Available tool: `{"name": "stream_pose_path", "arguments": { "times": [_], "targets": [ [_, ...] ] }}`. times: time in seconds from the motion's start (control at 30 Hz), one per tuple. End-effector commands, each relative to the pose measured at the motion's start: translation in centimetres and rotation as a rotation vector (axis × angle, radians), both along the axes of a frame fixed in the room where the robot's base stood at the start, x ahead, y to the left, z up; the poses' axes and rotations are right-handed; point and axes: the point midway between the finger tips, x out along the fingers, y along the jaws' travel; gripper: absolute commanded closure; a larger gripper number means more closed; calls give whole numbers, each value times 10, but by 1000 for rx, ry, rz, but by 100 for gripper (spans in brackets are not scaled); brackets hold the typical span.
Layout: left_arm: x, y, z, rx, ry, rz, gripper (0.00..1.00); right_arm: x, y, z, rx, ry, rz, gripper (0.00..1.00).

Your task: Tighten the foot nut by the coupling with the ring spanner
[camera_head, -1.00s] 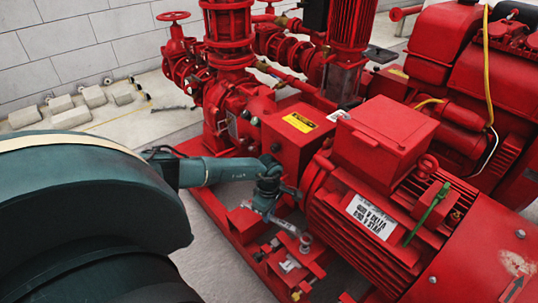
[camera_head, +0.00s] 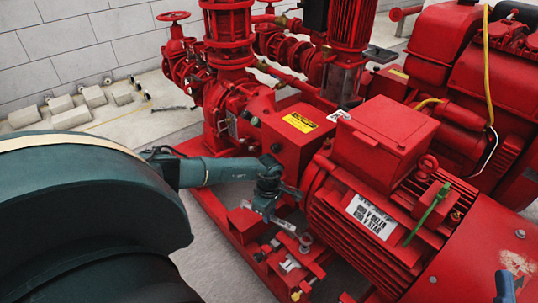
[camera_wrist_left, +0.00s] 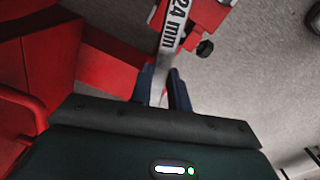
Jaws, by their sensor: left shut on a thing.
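My left gripper (camera_head: 266,208) is low beside the red pump base and shut on the ring spanner (camera_head: 284,225). The spanner's pale shaft points down and right, its ring end by the motor foot near the coupling. In the left wrist view, the spanner (camera_wrist_left: 173,28) runs up from between the two dark blue fingers (camera_wrist_left: 163,88), with "24 mm" printed on it. The foot nut cannot be made out clearly, and I cannot tell whether the ring is seated on it. A blue tip of what looks like my right gripper (camera_head: 505,287) shows at the bottom right edge.
The red coupling guard box (camera_head: 298,140) rises behind my gripper. Grey floor (camera_head: 215,245) is free left of the base frame.

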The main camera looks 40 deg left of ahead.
Motion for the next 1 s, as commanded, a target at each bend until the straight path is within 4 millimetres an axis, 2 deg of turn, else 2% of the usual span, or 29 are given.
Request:
{"name": "stream_pose_path", "arguments": {
  "times": [0.2,0.5,1.0],
  "targets": [
    [1,0,1,-1,-1,0,100,-4,2,-23,9,99,-1,68],
    [-7,-2,-20,0,-3,63,100,-1,0,-14,2,25,0,68],
    [-9,-2,-23,0,-4,76,100,0,0,-11,1,9,0,68]
  ]
}}
